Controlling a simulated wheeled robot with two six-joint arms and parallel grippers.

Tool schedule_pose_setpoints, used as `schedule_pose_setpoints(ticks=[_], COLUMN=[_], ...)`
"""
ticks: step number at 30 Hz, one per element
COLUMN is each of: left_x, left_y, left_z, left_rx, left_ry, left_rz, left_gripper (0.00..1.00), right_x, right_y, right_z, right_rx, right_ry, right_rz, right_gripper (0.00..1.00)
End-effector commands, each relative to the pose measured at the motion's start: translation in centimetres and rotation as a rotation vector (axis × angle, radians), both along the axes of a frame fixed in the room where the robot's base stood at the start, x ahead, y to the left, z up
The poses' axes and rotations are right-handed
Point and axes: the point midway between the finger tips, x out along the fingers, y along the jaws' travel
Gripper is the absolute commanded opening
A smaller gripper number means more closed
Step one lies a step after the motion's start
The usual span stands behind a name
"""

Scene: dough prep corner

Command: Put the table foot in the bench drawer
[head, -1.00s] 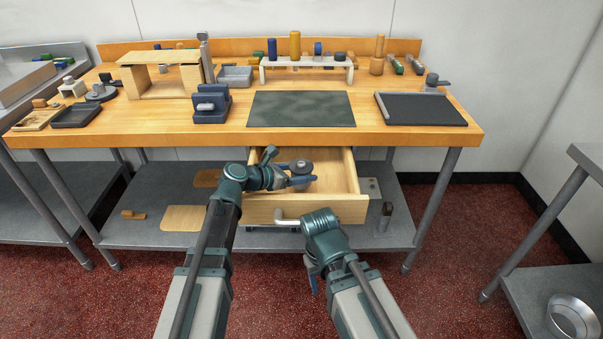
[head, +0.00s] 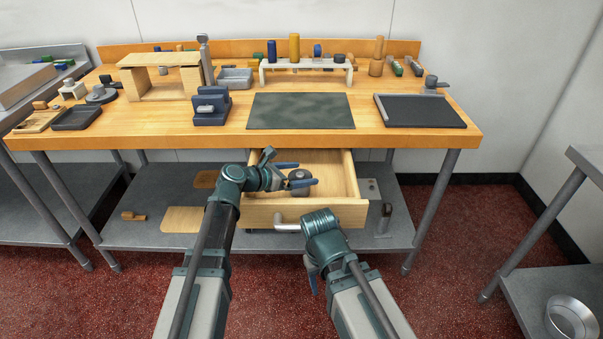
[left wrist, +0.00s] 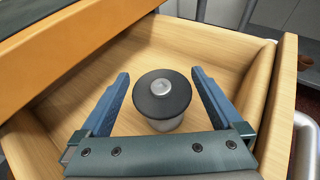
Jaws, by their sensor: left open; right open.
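The table foot (head: 299,178), a dark round disc with a grey stem, rests in the open bench drawer (head: 335,208). In the left wrist view the table foot (left wrist: 162,95) stands on the wooden drawer floor (left wrist: 200,48), its dark disc and metal centre facing up. My left gripper (head: 302,174) is open over the drawer, its blue fingers on either side of the foot with gaps to both. My right gripper (head: 312,280) is low in front of the drawer, near its metal handle (head: 287,227); its fingers are mostly hidden by its own wrist.
The drawer hangs under the wooden bench top (head: 210,135), whose front edge lies close above it. A green-grey mat (head: 300,111), a blue vise-like block (head: 211,106) and a dark tray (head: 420,110) are on top. Drawer floor around the foot is bare.

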Motion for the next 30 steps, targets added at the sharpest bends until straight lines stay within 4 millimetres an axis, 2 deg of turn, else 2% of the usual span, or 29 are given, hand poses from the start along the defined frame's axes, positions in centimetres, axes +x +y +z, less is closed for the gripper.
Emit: schedule_pose_setpoints(ticks=[1, 6, 15, 21, 30], left_x=[-1.0, -3.1, -5.7, -6.3, -6.4], left_y=[1.2, 4.0, 7.6, 8.5, 8.6], left_z=[0.9, 2.3, 4.0, 4.2, 4.2], left_rx=[0.000, 0.000, -0.002, -0.003, -0.003], left_ry=[0.000, 0.000, 0.000, 0.000, 0.000], left_rz=[0.007, 0.008, 0.006, 0.004, 0.004], left_gripper=[1.00, 1.00, 1.00, 1.00, 1.00], right_x=[0.0, 0.0, 0.0, 0.0, 0.0], right_y=[0.0, 0.0, 0.0, 0.0, 0.0], right_z=[0.9, 2.3, 3.9, 4.2, 4.2], right_rx=[0.000, 0.000, 0.000, 0.000, 0.000], right_ry=[0.000, 0.000, 0.000, 0.000, 0.000], right_rz=[0.000, 0.000, 0.000, 0.000, 0.000], right_gripper=[0.57, 0.57, 0.57, 0.57, 0.57])
